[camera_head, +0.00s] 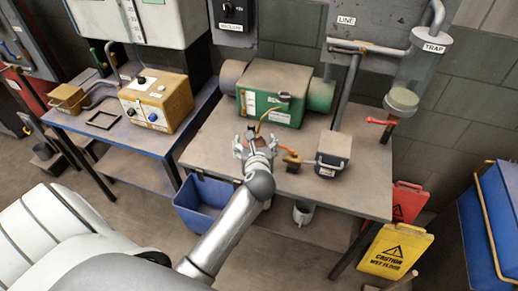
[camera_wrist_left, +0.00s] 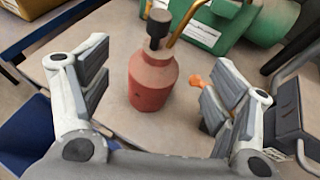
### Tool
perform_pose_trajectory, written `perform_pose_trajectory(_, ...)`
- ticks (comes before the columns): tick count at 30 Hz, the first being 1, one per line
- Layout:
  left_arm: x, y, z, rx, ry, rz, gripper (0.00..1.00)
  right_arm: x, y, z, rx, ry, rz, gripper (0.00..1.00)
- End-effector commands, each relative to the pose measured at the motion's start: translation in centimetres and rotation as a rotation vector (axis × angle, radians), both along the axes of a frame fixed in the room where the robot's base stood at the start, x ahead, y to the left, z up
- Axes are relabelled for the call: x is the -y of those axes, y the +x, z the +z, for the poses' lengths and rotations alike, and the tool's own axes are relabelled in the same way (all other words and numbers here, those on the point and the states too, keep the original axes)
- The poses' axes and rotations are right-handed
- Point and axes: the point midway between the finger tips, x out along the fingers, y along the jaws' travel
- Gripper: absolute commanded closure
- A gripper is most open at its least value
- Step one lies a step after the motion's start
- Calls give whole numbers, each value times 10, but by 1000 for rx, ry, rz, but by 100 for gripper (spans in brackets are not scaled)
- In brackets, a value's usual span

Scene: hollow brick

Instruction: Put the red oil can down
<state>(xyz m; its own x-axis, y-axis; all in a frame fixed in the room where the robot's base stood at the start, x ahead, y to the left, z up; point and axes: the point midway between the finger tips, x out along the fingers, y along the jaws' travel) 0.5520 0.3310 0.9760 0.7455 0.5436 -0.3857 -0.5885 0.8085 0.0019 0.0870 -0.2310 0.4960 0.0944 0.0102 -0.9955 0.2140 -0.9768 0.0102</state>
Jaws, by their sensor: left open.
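The red oil can (camera_wrist_left: 152,82) stands upright on the brown table (camera_head: 212,133), with a dark cap and a brass spout rising from it. In the head view it is mostly hidden behind my left gripper, and a bit of red (camera_head: 253,137) shows there. My left gripper (camera_head: 256,148) is open at the table's front half. In the left wrist view its two fingers (camera_wrist_left: 152,100) are spread wide on either side of the can, with gaps on both sides. My right gripper is not in view.
A green machine (camera_head: 271,92) stands behind the can. A grey box with a handle (camera_head: 333,152) and an orange-handled brass valve (camera_head: 292,159) are to the right. A blue bin (camera_head: 205,205) is below the front edge. The table's left front is clear.

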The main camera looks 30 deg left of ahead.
Motion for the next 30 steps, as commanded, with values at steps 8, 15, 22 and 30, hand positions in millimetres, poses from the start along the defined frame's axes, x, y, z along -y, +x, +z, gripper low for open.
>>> perform_pose_trajectory(8, -16, 22, -11, 2, 1, -1, 19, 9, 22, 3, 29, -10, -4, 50)
perform_pose_trajectory(15, -27, 39, -15, 1, 0, 0, 19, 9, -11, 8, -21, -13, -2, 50)
perform_pose_trajectory(22, -41, 59, -26, 3, 1, -1, 19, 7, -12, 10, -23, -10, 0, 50)
perform_pose_trajectory(30, -44, 63, -29, 2, 1, -2, 19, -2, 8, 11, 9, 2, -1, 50)
